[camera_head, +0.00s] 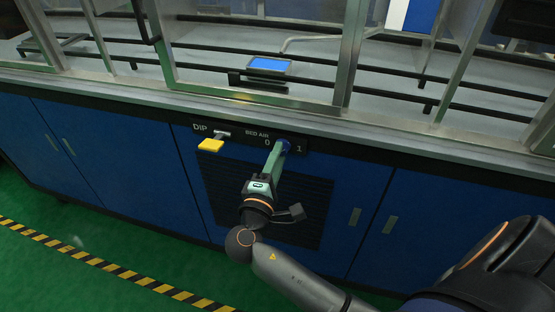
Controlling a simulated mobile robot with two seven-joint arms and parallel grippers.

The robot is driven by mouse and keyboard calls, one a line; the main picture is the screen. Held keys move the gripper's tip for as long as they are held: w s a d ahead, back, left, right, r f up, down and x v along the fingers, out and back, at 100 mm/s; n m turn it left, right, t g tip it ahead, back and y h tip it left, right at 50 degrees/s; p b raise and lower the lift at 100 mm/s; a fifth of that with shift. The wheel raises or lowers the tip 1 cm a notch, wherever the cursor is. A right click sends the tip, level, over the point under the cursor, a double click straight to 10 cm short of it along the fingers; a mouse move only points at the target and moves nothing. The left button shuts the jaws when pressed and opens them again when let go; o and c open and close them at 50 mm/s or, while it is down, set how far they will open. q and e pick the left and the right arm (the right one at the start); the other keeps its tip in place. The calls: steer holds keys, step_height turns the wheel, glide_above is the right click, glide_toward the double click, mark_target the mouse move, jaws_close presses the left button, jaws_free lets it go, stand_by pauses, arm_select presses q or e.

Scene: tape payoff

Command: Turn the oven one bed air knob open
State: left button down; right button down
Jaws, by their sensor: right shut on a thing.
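The bed air knob (285,144) is a small blue knob on the dark control strip below the counter edge. It sits between the printed marks 0 and 1, under the label BED AIR. My right gripper (280,147) reaches up from below and its fingers are shut on the knob. The fingers hide part of the knob, so its exact pointing direction cannot be told. My left gripper is not in view.
A yellow DIP handle (211,145) juts out just left of the knob. A dark vent grille (310,200) is in the blue cabinet behind my right wrist. Metal frame posts and a small blue screen (269,64) stand above the counter. Green floor lies at the lower left.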

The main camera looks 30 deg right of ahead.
steer(key=shift+r, duration=0.15)
steer(key=c, duration=0.9)
jaws_free()
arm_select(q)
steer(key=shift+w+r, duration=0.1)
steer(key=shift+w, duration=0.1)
arm_select(e)
steer(key=o, duration=0.4)
